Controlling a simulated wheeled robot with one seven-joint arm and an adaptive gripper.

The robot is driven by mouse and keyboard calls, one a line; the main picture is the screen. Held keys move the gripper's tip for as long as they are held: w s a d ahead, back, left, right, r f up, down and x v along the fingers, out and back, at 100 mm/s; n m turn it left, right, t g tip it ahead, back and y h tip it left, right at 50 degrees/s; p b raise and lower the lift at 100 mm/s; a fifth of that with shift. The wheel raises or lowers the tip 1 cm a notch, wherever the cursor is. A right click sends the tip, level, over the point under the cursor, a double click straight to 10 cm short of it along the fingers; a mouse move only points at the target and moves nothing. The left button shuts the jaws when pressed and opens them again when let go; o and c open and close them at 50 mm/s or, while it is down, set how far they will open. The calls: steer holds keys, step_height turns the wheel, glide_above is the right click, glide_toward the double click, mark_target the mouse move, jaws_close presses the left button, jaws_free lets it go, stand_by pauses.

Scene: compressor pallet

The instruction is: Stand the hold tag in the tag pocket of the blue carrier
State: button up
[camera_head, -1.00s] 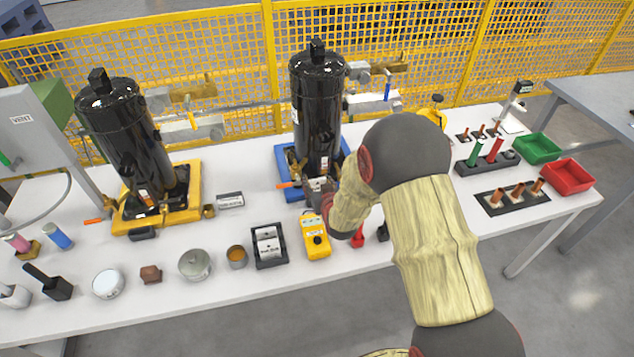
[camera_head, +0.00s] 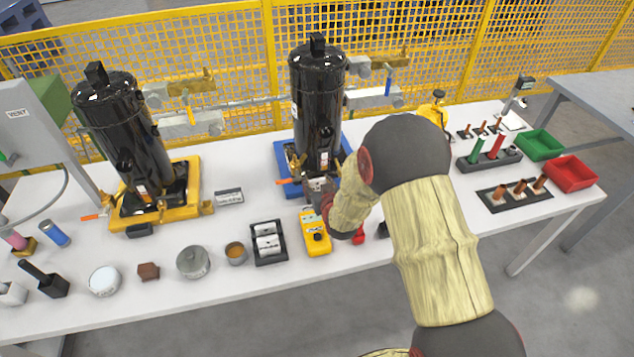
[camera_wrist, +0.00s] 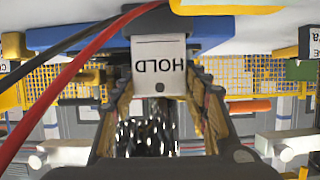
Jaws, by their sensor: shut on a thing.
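The white hold tag (camera_wrist: 158,62), with HOLD printed on it, shows upside down in the wrist view. My gripper (camera_wrist: 160,88) is shut on it, one finger at each side. The tag's far edge meets a dark grey block (camera_wrist: 150,20) at the blue carrier (camera_wrist: 72,34), perhaps the tag pocket; I cannot tell whether the tag is inside it. In the head view the blue carrier (camera_head: 283,160) stands under the right black compressor (camera_head: 318,110). My gripper (camera_head: 320,188) is at the carrier's front, and my arm partly hides that area.
A yellow meter (camera_head: 315,232) lies just in front of my gripper. A black holder with white tags (camera_head: 268,243) is left of it. The yellow carrier (camera_head: 195,185) with another compressor stands at left. Red and black leads cross the wrist view's upper left.

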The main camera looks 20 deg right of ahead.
steer(key=shift+f+b, duration=0.3)
steer(key=shift+f, duration=0.05)
steer(key=o, duration=1)
steer(key=c, duration=0.3)
steer(key=shift+r, duration=0.1)
steer(key=shift+c, duration=0.2)
steer(key=shift+r+p, duration=1.85)
steer(key=shift+r, duration=1.6)
